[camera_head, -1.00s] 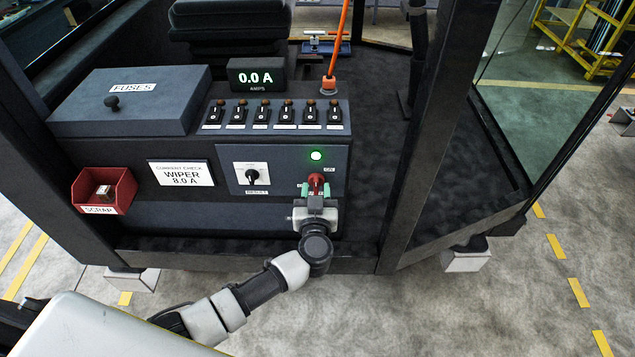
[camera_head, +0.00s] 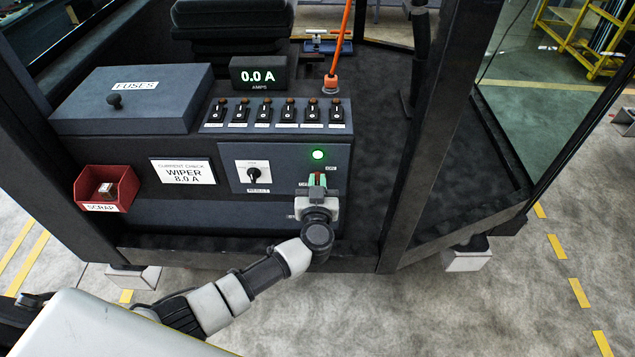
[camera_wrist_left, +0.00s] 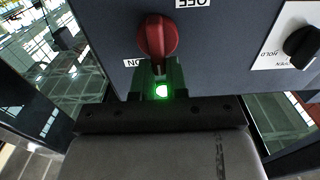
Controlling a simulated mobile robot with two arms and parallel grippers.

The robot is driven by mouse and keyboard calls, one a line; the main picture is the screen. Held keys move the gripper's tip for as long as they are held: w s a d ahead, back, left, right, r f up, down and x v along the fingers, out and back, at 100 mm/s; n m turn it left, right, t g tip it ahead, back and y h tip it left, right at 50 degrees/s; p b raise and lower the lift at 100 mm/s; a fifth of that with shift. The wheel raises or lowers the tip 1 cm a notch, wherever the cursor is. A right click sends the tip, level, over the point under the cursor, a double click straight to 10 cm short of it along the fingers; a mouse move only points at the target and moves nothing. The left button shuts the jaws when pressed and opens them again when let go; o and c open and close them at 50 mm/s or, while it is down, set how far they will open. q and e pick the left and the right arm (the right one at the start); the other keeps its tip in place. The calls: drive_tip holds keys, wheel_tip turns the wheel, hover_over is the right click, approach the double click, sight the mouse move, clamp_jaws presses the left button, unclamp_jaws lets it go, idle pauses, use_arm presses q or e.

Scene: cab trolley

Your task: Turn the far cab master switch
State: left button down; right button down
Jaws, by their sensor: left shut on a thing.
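The red master switch knob (camera_head: 317,180) is on the cab's dark front panel, below a lit green lamp (camera_head: 318,154). My left gripper (camera_head: 317,184) comes from below and is shut on the knob, its green finger pads close on either side. In the left wrist view, the red knob (camera_wrist_left: 157,37) stands just ahead of my left gripper (camera_wrist_left: 159,75), with the ON and OFF labels beside it. The knob's exact angle is partly hidden in the head view. My right gripper is not in view.
Left of the switch is a black selector knob (camera_head: 254,174). A row of toggle switches (camera_head: 275,113), a 0.0 A display (camera_head: 258,74), a fuses box (camera_head: 130,98) and a red scrap bin (camera_head: 107,187) surround it. A cab post (camera_head: 432,135) stands to the right.

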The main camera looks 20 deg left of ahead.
use_arm(q)
drive_tip(key=n, duration=0.4)
drive_tip(key=a+f+n, duration=0.1)
drive_tip(key=n, duration=0.3)
drive_tip(key=a+f+n, duration=0.1)
drive_tip(key=n, duration=0.4)
drive_tip(key=shift+s, duration=0.4)
drive_tip(key=shift+a+f+n+b, duration=0.1)
drive_tip(key=shift+f+n+b, duration=0.1)
drive_tip(key=shift+n+b, duration=0.75)
drive_tip(key=shift+a+f+n+b, duration=0.1)
drive_tip(key=shift+f+n+b, duration=0.15)
drive_tip(key=shift+n, duration=1.3)
drive_tip(key=c, duration=1.1)
unclamp_jaws()
drive_tip(key=shift+r, duration=0.15)
drive_tip(key=shift+c, duration=0.2)
drive_tip(key=shift+s, duration=0.1)
